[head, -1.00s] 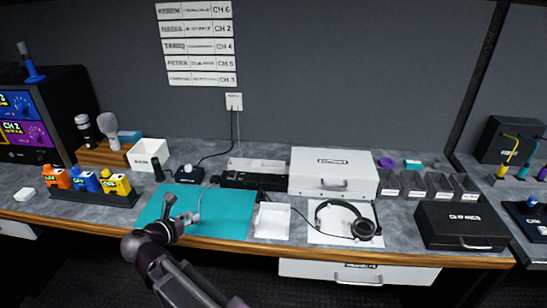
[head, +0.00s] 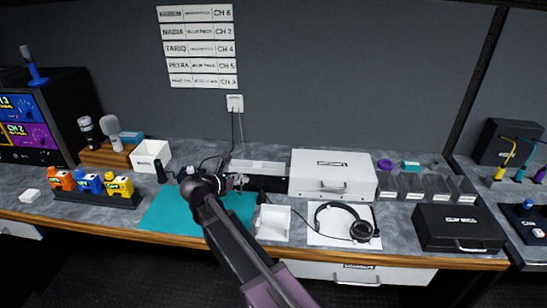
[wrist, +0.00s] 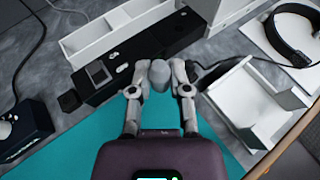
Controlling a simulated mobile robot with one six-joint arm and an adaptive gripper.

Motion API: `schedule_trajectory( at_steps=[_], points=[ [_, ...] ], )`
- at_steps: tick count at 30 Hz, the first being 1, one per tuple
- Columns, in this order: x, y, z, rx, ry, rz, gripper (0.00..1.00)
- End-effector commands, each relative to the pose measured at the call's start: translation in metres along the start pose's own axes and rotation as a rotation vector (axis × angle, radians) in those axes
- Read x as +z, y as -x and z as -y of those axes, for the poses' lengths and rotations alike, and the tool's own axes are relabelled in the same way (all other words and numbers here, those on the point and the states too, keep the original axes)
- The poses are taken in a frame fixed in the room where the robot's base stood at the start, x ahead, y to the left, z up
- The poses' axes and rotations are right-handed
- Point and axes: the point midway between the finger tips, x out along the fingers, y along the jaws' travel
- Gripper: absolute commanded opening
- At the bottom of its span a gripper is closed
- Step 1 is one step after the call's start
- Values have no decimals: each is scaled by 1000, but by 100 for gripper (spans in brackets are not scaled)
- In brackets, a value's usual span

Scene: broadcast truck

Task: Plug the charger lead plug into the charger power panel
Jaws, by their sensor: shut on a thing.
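My gripper (wrist: 159,88) is shut on a rounded grey piece (wrist: 159,74), which looks like the charger lead plug. It is held between the two fingertips, and its lead cannot be made out there. In the wrist view it overlaps the front edge of a long black unit (wrist: 140,52) with a framed square recess and small white marks, possibly the charger power panel. I cannot tell whether they touch. In the head view my gripper (head: 236,183) is at the left end of this black unit (head: 272,184), partly hiding it.
A teal mat (head: 165,212) lies in front. A white divided tray (wrist: 95,38) is behind the black unit, an open white box (wrist: 250,100) to its right. A small black block (wrist: 69,101) sits at its left end. A wall plate (head: 235,102) has a cord hanging down.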

Motion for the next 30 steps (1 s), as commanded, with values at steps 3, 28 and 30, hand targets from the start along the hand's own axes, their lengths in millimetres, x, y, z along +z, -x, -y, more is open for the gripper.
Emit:
schedule_trajectory(
  at_steps=[3, 28, 30],
  points=[
    [25, -36, 5, -55, -24, 0, 0],
    [68, -111, 31, -168, -72, 1, 0],
    [68, -111, 30, -169, -72, 1, 0]
  ],
)
